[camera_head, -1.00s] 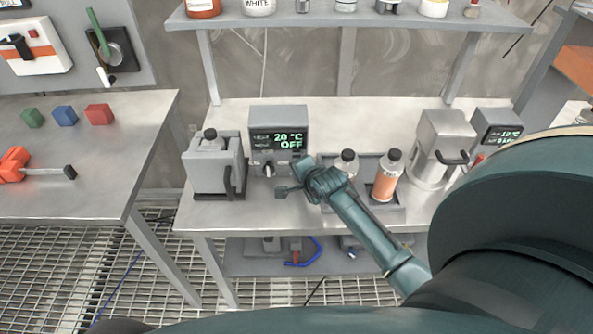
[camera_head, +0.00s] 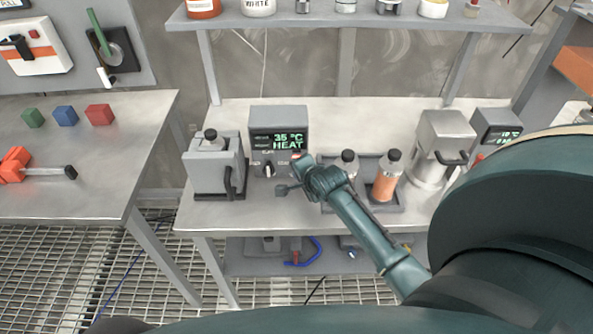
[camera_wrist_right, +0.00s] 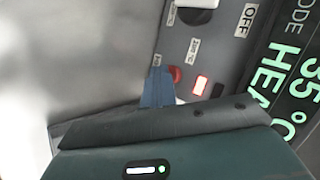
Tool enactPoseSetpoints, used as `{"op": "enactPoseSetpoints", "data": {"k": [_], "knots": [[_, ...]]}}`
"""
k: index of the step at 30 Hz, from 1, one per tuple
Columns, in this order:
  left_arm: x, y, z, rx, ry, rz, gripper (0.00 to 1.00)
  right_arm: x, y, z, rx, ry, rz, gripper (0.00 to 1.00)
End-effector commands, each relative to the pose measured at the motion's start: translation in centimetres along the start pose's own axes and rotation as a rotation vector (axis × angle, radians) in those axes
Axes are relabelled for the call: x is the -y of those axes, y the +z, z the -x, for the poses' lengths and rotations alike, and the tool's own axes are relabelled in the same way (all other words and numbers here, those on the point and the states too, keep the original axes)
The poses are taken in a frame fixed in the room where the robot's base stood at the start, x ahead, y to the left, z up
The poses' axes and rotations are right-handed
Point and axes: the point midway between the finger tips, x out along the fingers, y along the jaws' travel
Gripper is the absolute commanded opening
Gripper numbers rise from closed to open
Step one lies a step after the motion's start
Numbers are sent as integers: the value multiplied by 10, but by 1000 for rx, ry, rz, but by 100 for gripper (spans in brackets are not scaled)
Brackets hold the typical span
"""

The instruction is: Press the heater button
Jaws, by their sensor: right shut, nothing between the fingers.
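The heater (camera_head: 279,118) is a grey box at the back of the middle bench. Its screen (camera_head: 278,141) reads 35 °C and HEAT in green, and the screen also shows at the right of the wrist view (camera_wrist_right: 290,75). A round red button (camera_wrist_right: 176,75) is on its panel, beside a lit red rectangular lamp (camera_wrist_right: 199,86). My right gripper (camera_head: 301,165) is shut and empty at the heater's lower right front. Its blue fingertips (camera_wrist_right: 158,84) are at the red button and partly cover it; I cannot tell if they touch. My left gripper is not in view.
A grey canister unit (camera_head: 212,165) stands left of the heater. A tray (camera_head: 385,206) with two bottles is close on the right, near my right forearm. A metal jug-like machine (camera_head: 440,140) is further right. A shelf (camera_head: 345,19) hangs above.

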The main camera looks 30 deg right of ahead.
Motion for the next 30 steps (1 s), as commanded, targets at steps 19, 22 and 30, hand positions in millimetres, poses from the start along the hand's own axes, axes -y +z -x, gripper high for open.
{"op": "enactPoseSetpoints", "data": {"k": [19,22,30], "knots": [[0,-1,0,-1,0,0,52,-15,15,20,1,0,-1,0],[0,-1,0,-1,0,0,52,-20,20,27,0,0,-1,0],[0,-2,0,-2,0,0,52,-31,31,43,-1,0,0,0]]}}
